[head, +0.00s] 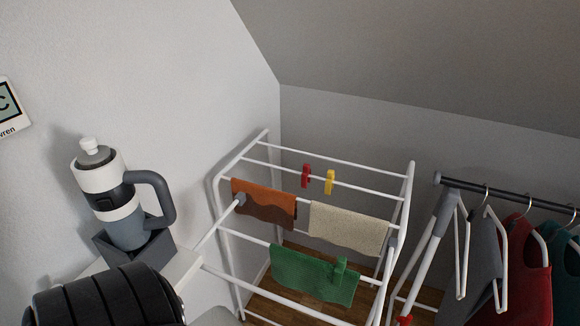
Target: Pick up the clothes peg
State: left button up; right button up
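In the head view a red clothes peg (306,176) and a yellow clothes peg (330,182) are clipped side by side, apart, on a rail of the white drying rack (318,291). A green clothes peg (341,268) is at the top edge of the green cloth (300,272), on a lower rail nearer to me. It is close in colour to the cloth. Neither my left nor my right gripper is in view.
An orange-brown cloth (263,204) and a beige cloth (348,229) hang on the rack. A grey-and-white bottle-like thing with a handle (128,215) stands at left. A dark rail (510,194) with hangers and clothes is at right. A sloped ceiling (430,50) is above.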

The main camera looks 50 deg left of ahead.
aim_at(342, 262)
jog(key=u, duration=1)
jog(key=z, duration=2.5)
jog(key=u, duration=2.5)
jog(key=k+l+z, duration=0.2)
jog(key=l, duration=0.3)
jog(key=i, duration=0.1)
